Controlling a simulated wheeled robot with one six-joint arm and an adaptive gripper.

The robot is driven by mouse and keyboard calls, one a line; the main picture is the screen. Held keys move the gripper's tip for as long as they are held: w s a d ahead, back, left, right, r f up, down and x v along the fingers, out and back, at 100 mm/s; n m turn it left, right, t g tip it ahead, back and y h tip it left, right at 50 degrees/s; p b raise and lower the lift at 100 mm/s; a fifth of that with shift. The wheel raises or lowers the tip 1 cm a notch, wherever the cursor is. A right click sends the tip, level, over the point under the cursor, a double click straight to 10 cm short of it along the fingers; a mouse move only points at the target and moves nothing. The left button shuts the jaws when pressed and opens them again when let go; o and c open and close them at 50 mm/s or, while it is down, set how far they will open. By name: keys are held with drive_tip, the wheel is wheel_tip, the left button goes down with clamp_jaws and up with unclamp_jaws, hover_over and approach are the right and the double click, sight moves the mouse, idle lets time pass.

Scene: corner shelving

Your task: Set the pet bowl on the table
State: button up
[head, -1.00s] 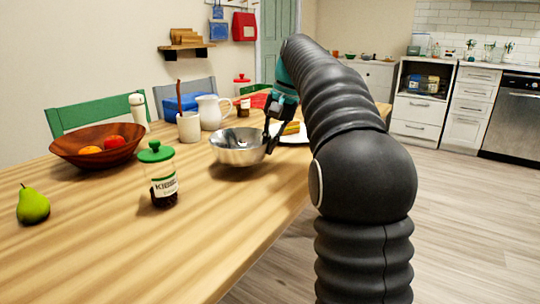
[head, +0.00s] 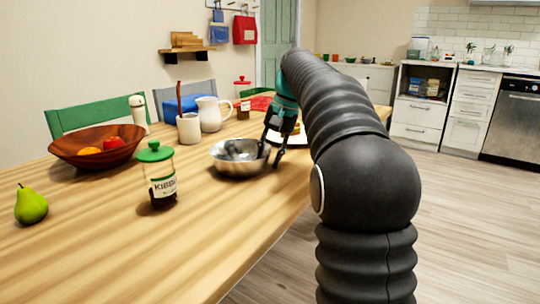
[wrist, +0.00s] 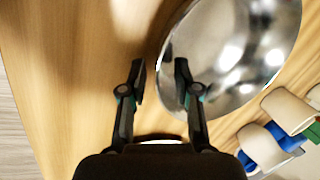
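The pet bowl (head: 238,167) is a shiny metal bowl. It sits upright on the wooden table (head: 215,225), near the table's right side. My gripper (head: 270,157) is at the bowl's right rim, with its fingers spread apart. In the wrist view the bowl (wrist: 235,60) fills the upper right. My gripper (wrist: 161,83) shows one finger over the bowl's inside and one outside it, with the rim between them and a gap visible. The bowl's far right side is partly hidden by the fingers.
A kibble jar (head: 160,178) with a green lid stands left of the bowl. Behind are a cup (head: 189,128), a white pitcher (head: 210,114) and a plate (head: 294,140). A wooden fruit bowl (head: 97,150) and a pear (head: 31,206) are left. The front table is clear.

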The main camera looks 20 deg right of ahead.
drive_tip(key=p+v, duration=0.4)
drive_tip(key=v, duration=0.8)
